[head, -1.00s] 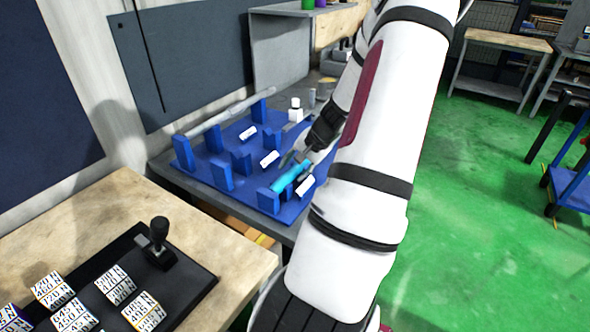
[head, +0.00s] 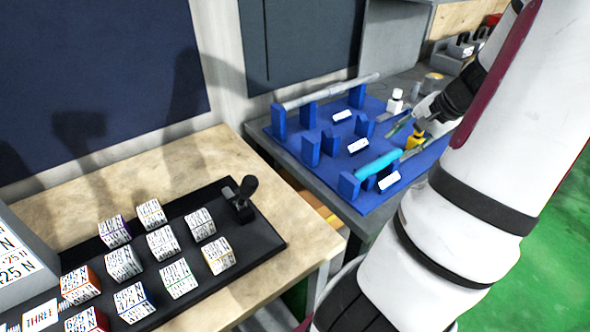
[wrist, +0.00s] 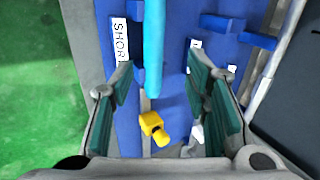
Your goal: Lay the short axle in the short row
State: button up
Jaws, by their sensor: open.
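The short axle is a cyan rod (head: 379,164) that appears to lie across the low blue posts of the front row on the blue rack (head: 437,150). A white label (head: 389,180) stands beside it; in the wrist view the label (wrist: 119,40) reads "SHOR", its end hidden. The axle (wrist: 153,45) also shows in the wrist view, running up from between the fingers. My gripper (head: 402,142) is open near the axle's right end, and in the wrist view (wrist: 162,85) its teal pads stand apart on either side, clear of the axle.
A yellow piece (head: 415,140) is near the gripper; it also shows in the wrist view (wrist: 152,128). A long grey axle (head: 330,92) lies across the back posts. A white bottle (head: 395,102) stands behind. A bench with number blocks (head: 163,242) is at left.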

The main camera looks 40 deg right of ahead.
jog(key=w+a+r+n+g, duration=0.1)
jog(key=w+a+r+n, duration=0.2)
jog(key=a, duration=0.5)
jog(key=w+a+r+n+g, duration=0.1)
jog(key=w+a+r+n, duration=0.25)
jog(key=a, duration=0.55)
jog(key=w+a+r+n, duration=0.3)
jog(key=a, duration=0.5)
jog(key=s+a+r+n, duration=0.2)
jog(key=s+a+n, duration=0.2)
jog(key=a, duration=0.4)
jog(key=s+a+r+n, duration=0.2)
jog(key=s+a+n, duration=0.3)
jog(key=a, duration=0.4)
jog(key=shift+s+a+y, duration=0.25)
jog(key=shift+s+y, duration=0.05)
jog(key=shift+s, duration=0.25)
jog(key=shift+r, duration=0.1)
